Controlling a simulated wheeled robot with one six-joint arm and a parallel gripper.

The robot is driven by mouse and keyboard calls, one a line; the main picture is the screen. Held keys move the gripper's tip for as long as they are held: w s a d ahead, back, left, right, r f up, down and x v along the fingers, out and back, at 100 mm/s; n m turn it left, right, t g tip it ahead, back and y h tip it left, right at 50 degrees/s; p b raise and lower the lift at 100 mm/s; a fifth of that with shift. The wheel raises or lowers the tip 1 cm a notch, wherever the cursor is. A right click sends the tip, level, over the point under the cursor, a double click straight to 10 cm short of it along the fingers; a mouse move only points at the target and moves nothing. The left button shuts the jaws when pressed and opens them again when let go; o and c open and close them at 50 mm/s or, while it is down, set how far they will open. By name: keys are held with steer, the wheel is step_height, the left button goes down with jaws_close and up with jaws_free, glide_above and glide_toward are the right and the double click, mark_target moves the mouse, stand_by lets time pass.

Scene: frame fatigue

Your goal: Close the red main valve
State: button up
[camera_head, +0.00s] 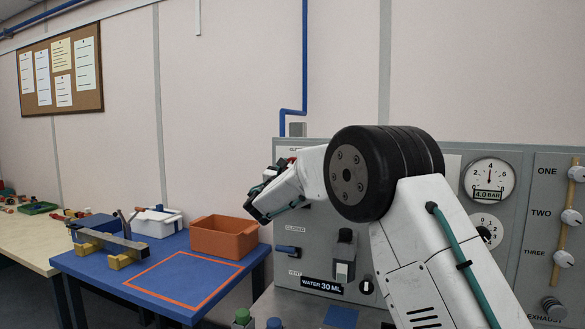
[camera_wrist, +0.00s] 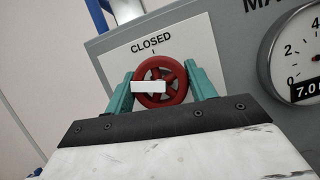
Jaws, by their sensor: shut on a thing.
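The red main valve (camera_wrist: 175,95) is a round spoked handwheel on a white plate, in the middle of the wrist view. A "CLOSED" label (camera_wrist: 151,44) with a short tick stands above it. A white bar (camera_wrist: 148,87) lies across the wheel, running from its middle to its left side. My gripper (camera_wrist: 161,74) has teal fingers on the left and right of the wheel and is shut on it. In the head view my gripper (camera_head: 268,198) is at the panel's left edge, and my arm hides most of the valve.
The grey panel (camera_head: 360,150) carries a 4.0 BAR gauge (camera_head: 489,180), a blue lever (camera_head: 287,249) under another "CLOSED" label and several knobs. A gauge (camera_wrist: 300,55) is partly cut off in the wrist view. An orange bin (camera_head: 222,240) stands on a blue table (camera_head: 110,275) at left.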

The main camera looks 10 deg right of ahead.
steer(key=m+g+h, duration=0.1)
steer(key=m, duration=0.1)
steer(key=m+g, duration=0.1)
steer(key=m, duration=0.2)
steer(key=shift+a+m+h, duration=0.1)
steer(key=shift+m+h, duration=0.2)
steer(key=shift+h, duration=0.1)
steer(key=m+g+h, duration=0.1)
steer(key=m+g, duration=0.1)
steer(key=m, duration=0.2)
steer(key=shift+m, duration=0.4)
steer(key=m+g, duration=0.1)
steer(key=m, duration=0.2)
steer(key=m+g, duration=0.2)
steer(key=m, duration=0.2)
steer(key=shift+y, duration=0.3)
steer(key=shift+f+m, duration=0.1)
steer(key=shift+m, duration=0.3)
steer(key=o, duration=1)
steer(key=v, duration=0.7)
steer(key=shift+s+a, duration=0.15)
steer(key=shift+a, duration=0.15)
